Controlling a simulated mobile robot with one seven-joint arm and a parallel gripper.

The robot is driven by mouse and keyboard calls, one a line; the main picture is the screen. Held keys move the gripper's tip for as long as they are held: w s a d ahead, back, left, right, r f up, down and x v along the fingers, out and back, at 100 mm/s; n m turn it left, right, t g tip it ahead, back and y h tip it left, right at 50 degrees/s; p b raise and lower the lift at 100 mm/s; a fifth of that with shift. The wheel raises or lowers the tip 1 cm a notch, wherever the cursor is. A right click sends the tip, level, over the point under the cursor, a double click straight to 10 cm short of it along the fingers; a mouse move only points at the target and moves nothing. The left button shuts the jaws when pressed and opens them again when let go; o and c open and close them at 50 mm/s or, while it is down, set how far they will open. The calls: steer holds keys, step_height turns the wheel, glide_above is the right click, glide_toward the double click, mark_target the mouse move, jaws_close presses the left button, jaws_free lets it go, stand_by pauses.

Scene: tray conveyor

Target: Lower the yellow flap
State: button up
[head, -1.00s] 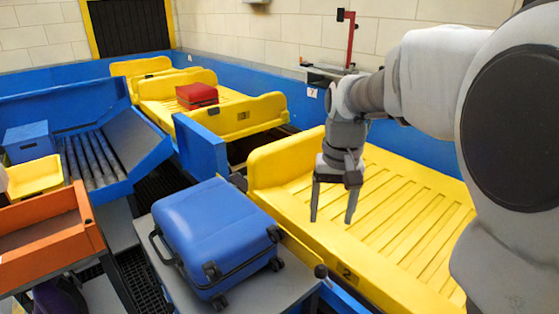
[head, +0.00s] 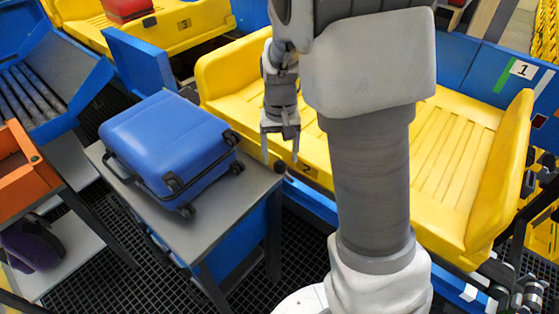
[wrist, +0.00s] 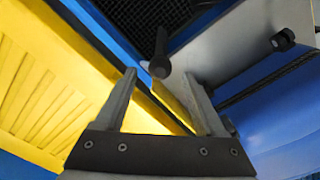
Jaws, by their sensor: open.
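The yellow side panel marked 2 (head: 312,152) runs along the near side of the large yellow tray (head: 455,130); I take it to be the flap. It is partly hidden behind my arm, and I cannot tell its exact tilt. A black round-ended knob (head: 279,168) sticks up by this panel, near the grey table's corner. My gripper (head: 280,158) is open and points down at the knob. In the wrist view the knob (wrist: 160,66) shows between the spread fingertips of my gripper (wrist: 160,76). I cannot tell whether a finger touches it.
A blue suitcase (head: 168,145) lies on the grey table (head: 225,195) close left of my gripper. An orange bin (head: 22,172) stands at far left. Another yellow tray (head: 200,28) with a red case (head: 128,8) is behind. Dark grating floor shows in front.

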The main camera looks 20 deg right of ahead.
mark_target(280, 162)
steer(key=shift+f, duration=1.55)
steer(key=shift+c, duration=0.2)
jaws_close()
